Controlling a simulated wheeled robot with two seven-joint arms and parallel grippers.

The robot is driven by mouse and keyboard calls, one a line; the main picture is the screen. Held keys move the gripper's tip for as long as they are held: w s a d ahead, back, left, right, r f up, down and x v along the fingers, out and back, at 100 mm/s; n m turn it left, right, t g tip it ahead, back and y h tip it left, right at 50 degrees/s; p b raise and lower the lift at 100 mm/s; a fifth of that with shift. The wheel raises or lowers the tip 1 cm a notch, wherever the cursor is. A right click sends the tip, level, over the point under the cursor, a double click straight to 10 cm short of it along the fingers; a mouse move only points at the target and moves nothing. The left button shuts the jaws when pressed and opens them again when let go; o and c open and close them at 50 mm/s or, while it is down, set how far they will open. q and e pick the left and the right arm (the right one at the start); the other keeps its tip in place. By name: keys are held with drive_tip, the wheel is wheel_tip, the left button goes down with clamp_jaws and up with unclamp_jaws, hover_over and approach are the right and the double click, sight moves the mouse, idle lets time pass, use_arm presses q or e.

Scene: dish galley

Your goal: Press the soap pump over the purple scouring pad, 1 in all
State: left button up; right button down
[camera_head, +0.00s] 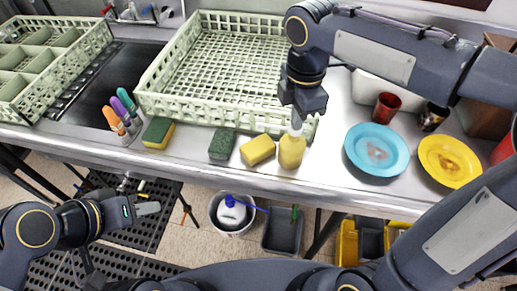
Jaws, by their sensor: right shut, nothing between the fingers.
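A yellow soap bottle (291,153) with a pale pump top stands upright near the counter's front edge. My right gripper (298,117) is shut and empty, pointing down right at the pump top and partly hiding it; I cannot tell whether they touch. I see no purple scouring pad. To the bottle's left lie a yellow sponge (258,150), a dark green pad (222,144) and a yellow sponge with a green face (158,133). My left gripper (148,207) is low at the left, in front of the counter; its finger opening is unclear.
A large pale green dish rack (161,105) stands behind the pads. Brushes with orange, purple and teal handles (124,99) stand at its left. A blue plate (355,151), a yellow plate (432,167) and a red cup (386,106) are at the right. A bucket (235,231) stands below.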

drive_tip(key=shift+r+p, duration=1.4)
wheel_tip(320, 180, up, 6)
drive_tip(key=p, duration=0.6)
